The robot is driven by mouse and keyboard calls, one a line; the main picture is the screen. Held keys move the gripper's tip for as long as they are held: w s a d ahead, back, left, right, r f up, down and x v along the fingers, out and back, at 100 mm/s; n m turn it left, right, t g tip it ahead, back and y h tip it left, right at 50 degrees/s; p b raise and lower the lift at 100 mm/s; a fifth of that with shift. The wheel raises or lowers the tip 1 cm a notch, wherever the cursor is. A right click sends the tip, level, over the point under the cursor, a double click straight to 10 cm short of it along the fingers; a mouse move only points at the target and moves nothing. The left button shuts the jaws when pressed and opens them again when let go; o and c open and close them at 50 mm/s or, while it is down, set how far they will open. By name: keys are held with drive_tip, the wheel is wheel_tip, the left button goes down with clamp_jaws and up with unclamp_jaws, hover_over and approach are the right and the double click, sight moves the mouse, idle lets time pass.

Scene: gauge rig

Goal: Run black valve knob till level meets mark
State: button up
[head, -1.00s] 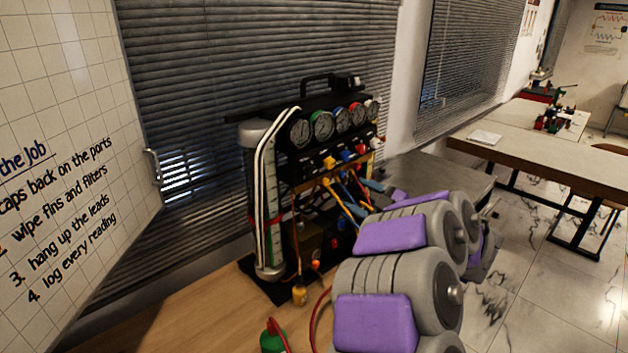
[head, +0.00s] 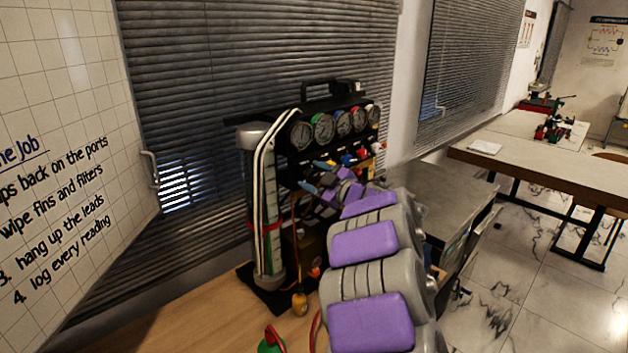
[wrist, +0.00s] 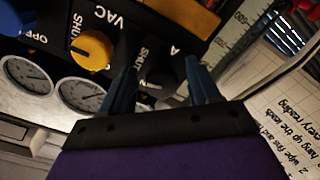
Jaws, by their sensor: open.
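The gauge rig (head: 330,103) stands on the wooden bench with a row of dials. My gripper (head: 317,177) is at its valve row, blue fingers towards the panel. In the wrist view my gripper (wrist: 160,68) is open, its fingers apart around a dark area beside a "SHUT" label. The liquid level is too small to read. The scale (wrist: 243,30) also shows in the wrist view.
A yellow knob (wrist: 92,50) and a blue knob (wrist: 18,14) sit to the left in the wrist view. A small yellow fitting (head: 299,302) is at the rig's foot. A whiteboard (head: 60,150) stands at the left.

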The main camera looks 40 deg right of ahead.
drive_tip(key=shift+w+a, duration=0.2)
drive_tip(key=shift+a, duration=0.1)
drive_tip(key=shift+d, duration=0.25)
drive_tip(key=c, duration=1)
drive_tip(key=m+p, duration=0.1)
drive_tip(key=p, duration=0.5)
drive_tip(key=shift+r+m, duration=0.3)
drive_tip(key=shift+m, duration=0.1)
drive_tip(key=shift+m+p, duration=0.4)
drive_tip(key=shift+p, duration=0.5)
drive_tip(key=shift+a+f, duration=0.1)
drive_tip(key=shift+f, duration=0.1)
drive_tip(key=shift+c, duration=0.2)
